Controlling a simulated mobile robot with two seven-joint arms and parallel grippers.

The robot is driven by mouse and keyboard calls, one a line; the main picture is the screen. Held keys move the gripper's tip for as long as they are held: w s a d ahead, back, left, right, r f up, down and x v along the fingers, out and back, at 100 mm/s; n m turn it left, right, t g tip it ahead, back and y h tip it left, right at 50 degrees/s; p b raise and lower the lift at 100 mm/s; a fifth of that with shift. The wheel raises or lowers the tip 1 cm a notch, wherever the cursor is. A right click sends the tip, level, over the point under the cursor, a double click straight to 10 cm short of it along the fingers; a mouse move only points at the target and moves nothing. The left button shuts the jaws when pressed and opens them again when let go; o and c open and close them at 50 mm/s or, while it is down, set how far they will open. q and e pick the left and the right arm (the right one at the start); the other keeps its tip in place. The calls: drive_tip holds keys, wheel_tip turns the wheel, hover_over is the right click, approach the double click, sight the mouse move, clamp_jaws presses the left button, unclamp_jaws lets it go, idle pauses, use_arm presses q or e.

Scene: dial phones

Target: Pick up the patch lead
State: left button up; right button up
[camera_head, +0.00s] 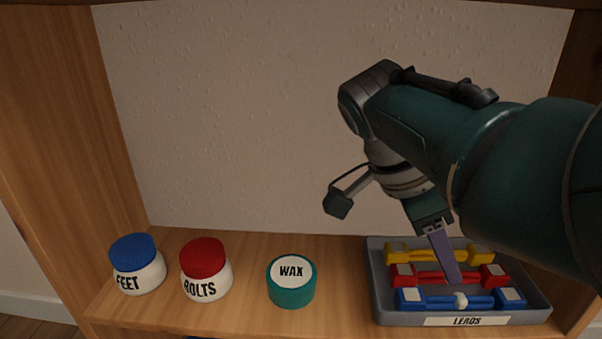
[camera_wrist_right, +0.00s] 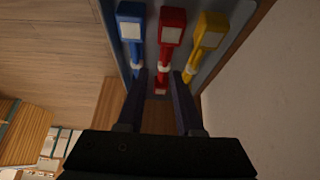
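Three patch leads lie side by side in a grey tray (camera_head: 375,285) labelled LEADS: yellow (camera_head: 398,252), red (camera_head: 403,277) and blue (camera_head: 411,298). Each has a block at both ends. The wrist view also shows the blue (camera_wrist_right: 131,30), red (camera_wrist_right: 172,27) and yellow (camera_wrist_right: 210,32) leads. My right gripper (camera_head: 451,277) points down over the tray, and one finger covers part of the red and yellow leads. In the wrist view my right gripper's fingers (camera_wrist_right: 160,77) are apart, one on each side of the red lead's line; contact cannot be told. My left gripper is not in view.
To the left on the wooden shelf (camera_head: 340,317) stand a teal WAX tin (camera_head: 291,292), a red-lidded BOLTS jar (camera_head: 207,280) and a blue-lidded FEET jar (camera_head: 138,272). A side panel (camera_head: 75,120) and back wall (camera_head: 230,120) enclose the shelf. Bare shelf lies between tin and tray.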

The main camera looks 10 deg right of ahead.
drive_tip(key=shift+w+d+f+b, duration=0.1)
drive_tip(key=shift+d+f+b, duration=0.1)
drive_tip(key=shift+d+f, duration=0.3)
drive_tip(key=shift+w+d+f+b, duration=0.1)
drive_tip(key=shift+d+f+b, duration=0.1)
drive_tip(key=shift+f, duration=0.5)
drive_tip(key=shift+s, duration=0.2)
drive_tip(key=shift+c, duration=0.2)
drive_tip(key=shift+w, duration=0.1)
clamp_jaws()
